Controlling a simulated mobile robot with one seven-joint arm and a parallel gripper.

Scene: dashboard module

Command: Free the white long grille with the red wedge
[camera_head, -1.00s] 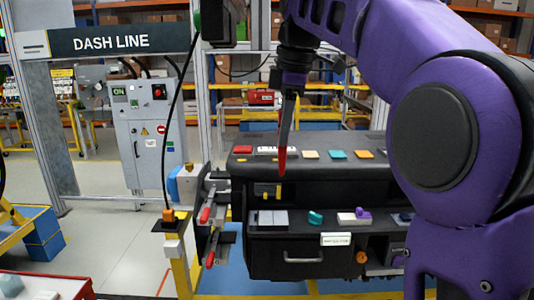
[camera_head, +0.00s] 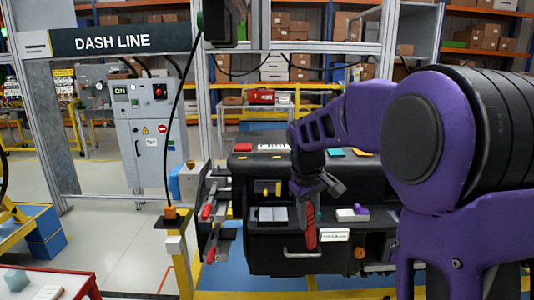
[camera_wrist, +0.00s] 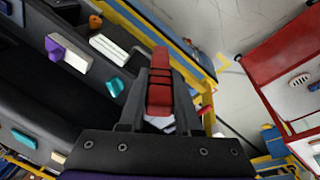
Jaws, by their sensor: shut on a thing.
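My gripper (camera_head: 312,192) is shut on the red wedge (camera_head: 310,230).
The lower ledge carries grey plates (camera_head: 272,214) and a white piece with a purple block (camera_head: 352,214). Red-handled clamps (camera_head: 208,212) stick out on the left. The blue floor mat (camera_head: 225,275) is clear.

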